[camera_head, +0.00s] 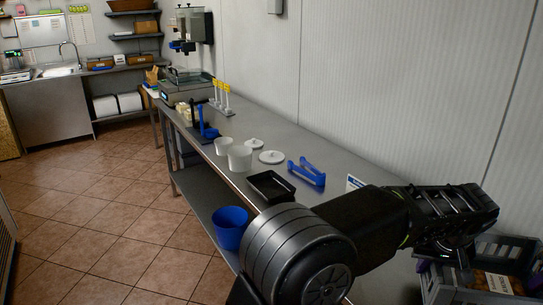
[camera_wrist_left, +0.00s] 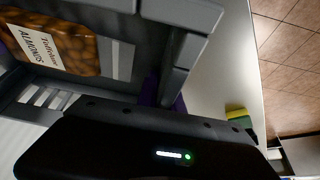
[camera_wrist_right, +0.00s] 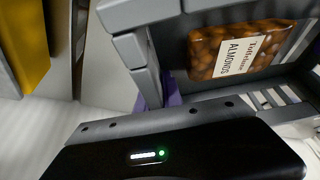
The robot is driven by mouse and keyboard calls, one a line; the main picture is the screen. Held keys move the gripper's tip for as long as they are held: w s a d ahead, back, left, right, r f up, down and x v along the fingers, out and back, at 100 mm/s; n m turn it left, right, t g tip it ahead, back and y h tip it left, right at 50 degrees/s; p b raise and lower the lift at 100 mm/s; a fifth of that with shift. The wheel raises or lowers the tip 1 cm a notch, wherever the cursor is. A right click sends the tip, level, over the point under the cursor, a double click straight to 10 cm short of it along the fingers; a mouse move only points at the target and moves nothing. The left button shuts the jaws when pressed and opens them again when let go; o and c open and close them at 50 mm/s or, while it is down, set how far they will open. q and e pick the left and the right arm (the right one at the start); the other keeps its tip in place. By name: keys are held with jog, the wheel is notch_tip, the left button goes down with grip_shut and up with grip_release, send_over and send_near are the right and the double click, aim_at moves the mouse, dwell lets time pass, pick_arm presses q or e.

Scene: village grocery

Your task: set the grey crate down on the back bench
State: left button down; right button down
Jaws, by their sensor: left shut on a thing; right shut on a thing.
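The grey crate (camera_head: 440,291) is at the lower right of the head view, cut off by the frame edge. It holds bags of almonds; one bag (camera_wrist_left: 58,42) shows in the left wrist view and one (camera_wrist_right: 238,50) in the right wrist view. My left gripper (camera_head: 440,262) is shut on the crate's near wall; its purple finger (camera_wrist_left: 170,92) shows there. My right gripper is out of the head view; its purple finger (camera_wrist_right: 170,98) is at the crate wall, shut on it. The steel bench (camera_head: 325,198) runs along the wall. The gap under the crate is hidden.
A blue bucket (camera_head: 230,227) is on the lower shelf. A yellow-green sponge (camera_wrist_left: 238,119) lies beside the crate in the left wrist view. Tiled floor is clear at left.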

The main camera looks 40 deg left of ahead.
aim_at(437, 264)
pick_arm(q)
jog(key=shift+r, duration=0.1)
pick_arm(e)
jog(key=shift+r, duration=0.15)
jog(key=shift+f, duration=0.2)
